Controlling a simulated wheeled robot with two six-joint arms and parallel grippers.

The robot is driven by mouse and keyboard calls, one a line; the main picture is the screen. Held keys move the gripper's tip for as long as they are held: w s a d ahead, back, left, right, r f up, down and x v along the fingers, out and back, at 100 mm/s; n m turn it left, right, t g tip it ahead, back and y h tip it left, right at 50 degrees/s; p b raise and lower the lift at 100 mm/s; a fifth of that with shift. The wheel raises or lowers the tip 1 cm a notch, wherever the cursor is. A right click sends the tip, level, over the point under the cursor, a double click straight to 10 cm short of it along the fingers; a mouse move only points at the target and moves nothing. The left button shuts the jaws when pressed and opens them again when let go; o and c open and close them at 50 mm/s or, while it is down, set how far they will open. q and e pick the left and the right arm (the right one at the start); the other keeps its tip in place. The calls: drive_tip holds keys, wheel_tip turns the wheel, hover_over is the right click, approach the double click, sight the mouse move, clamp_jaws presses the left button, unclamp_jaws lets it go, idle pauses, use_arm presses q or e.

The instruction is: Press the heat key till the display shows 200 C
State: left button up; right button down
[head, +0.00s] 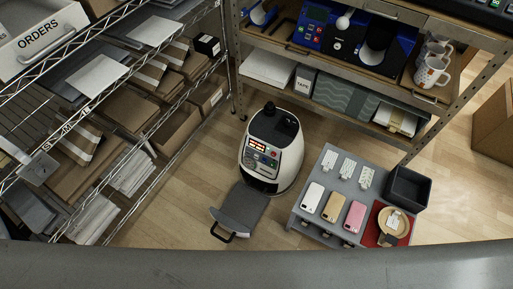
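A blue machine (312,36) with a dark-blue and black front stands on the upper shelf at the top of the head view. Neither of my grippers is in view.
White mugs (432,70) stand at the shelf's right. A grey stand (340,180) holds phone cases. A wire rack (110,110) with boxes fills the left. A grey plate (240,207) with a handle extends below the white machine. Wood floor (180,205) is clear between rack and machine.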

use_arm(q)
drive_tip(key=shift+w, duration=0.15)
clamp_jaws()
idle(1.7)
